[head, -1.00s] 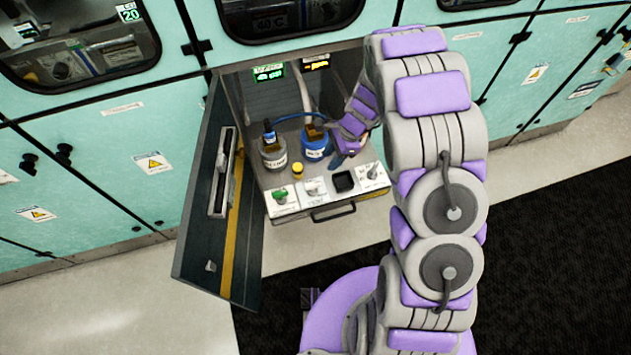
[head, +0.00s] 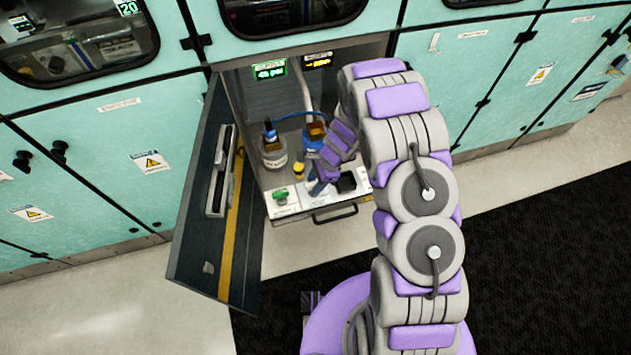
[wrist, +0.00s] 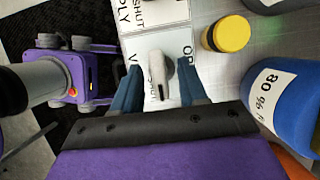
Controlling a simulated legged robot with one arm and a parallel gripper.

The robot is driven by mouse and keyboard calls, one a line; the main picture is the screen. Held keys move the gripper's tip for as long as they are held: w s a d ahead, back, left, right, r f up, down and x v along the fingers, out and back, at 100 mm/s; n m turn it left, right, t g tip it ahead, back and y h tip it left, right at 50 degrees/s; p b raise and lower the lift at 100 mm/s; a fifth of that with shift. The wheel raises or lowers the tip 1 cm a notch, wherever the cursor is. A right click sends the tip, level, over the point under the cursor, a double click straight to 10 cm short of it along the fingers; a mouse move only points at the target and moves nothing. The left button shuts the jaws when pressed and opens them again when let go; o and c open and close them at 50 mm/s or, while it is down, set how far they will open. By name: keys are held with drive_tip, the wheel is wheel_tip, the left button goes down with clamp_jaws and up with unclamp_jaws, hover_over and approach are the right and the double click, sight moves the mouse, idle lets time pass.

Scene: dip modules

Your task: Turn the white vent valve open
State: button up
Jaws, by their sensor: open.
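The white vent valve (wrist: 160,80) shows in the wrist view as a white lever handle on a white card. The card carries a partly covered "V…" label, an "OP…" label to the right and a "SHUT" label beside the handle. My gripper (wrist: 160,68) is open, with one blue finger on each side of the handle. Gaps show between the fingers and the handle; I cannot tell any contact. In the head view my gripper (head: 318,187) is over the panel and mostly hides the white valve.
A green valve (head: 281,196) is left of the gripper and a black square (head: 346,182) right. A yellow-capped vial (head: 299,171), a grey-white bottle (head: 273,153) and a blue bottle (wrist: 281,92) stand behind the panel. The open cabinet door (head: 215,200) is at left.

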clamp_jaws()
idle(0.3)
drive_tip(key=shift+r+p, duration=0.1)
drive_tip(key=shift+p, duration=0.25)
drive_tip(key=n+g+p, duration=0.1)
drive_tip(key=n+p, duration=0.1)
drive_tip(key=n, duration=0.1)
drive_tip(key=shift+w, duration=0.15)
drive_tip(key=n+p, duration=0.1)
drive_tip(key=n, duration=0.1)
drive_tip(key=n+g+h+p, duration=0.1)
drive_tip(key=n, duration=0.1)
drive_tip(key=shift+w+a+n+h, duration=0.15)
drive_tip(key=shift+n+h, duration=0.15)
drive_tip(key=n+h, duration=0.1)
drive_tip(key=n, duration=0.1)
drive_tip(key=n+g+h+p, duration=0.1)
drive_tip(key=n, duration=0.2)
drive_tip(key=shift+a, duration=0.15)
drive_tip(key=n+h, duration=0.1)
drive_tip(key=n, duration=0.1)
drive_tip(key=n+p, duration=0.1)
drive_tip(key=n, duration=0.2)
drive_tip(key=shift+a+h, duration=0.1)
drive_tip(key=shift+h, duration=0.3)
drive_tip(key=shift+n, duration=0.3)
